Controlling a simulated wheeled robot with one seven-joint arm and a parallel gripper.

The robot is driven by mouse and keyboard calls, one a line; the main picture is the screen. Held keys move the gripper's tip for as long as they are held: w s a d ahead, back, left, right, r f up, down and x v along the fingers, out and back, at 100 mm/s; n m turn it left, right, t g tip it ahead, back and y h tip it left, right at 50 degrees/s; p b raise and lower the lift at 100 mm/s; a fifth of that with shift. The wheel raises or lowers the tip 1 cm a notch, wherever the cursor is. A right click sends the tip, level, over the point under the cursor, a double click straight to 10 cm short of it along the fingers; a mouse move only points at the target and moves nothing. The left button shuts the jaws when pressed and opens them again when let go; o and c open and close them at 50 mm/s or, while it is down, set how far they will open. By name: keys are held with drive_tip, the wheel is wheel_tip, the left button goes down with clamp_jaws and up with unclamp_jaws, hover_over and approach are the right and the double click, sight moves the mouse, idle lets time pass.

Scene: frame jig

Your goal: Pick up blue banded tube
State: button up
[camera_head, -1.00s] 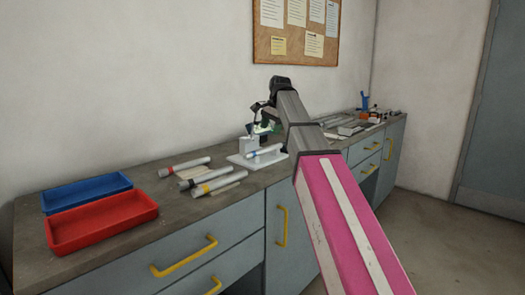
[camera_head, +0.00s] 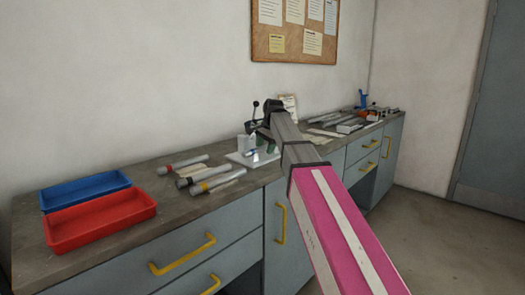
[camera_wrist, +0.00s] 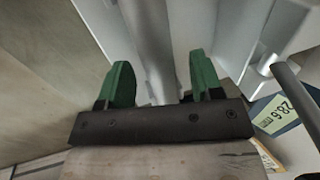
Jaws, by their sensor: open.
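The blue banded tube (camera_head: 251,154) lies on the white jig (camera_head: 238,160) on the bench, mostly hidden behind my arm in the head view. In the wrist view a pale grey tube (camera_wrist: 155,45) runs between the two green fingers of my gripper (camera_wrist: 162,82). The fingers are open on either side of it, with a gap visible at the right one. No colour band shows in the wrist view. In the head view my gripper (camera_head: 264,146) is low over the jig, and its fingertips are largely hidden.
Left of the jig lie a red-banded tube (camera_head: 182,165), a dark-banded tube (camera_head: 200,174) and a yellow-banded tube (camera_head: 214,183). A blue tray (camera_head: 112,190) and a red tray (camera_head: 60,239) stand further left. Tools and flat parts (camera_head: 345,126) lie on the right of the bench.

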clamp_jaws()
drive_tip(key=shift+r, duration=0.1)
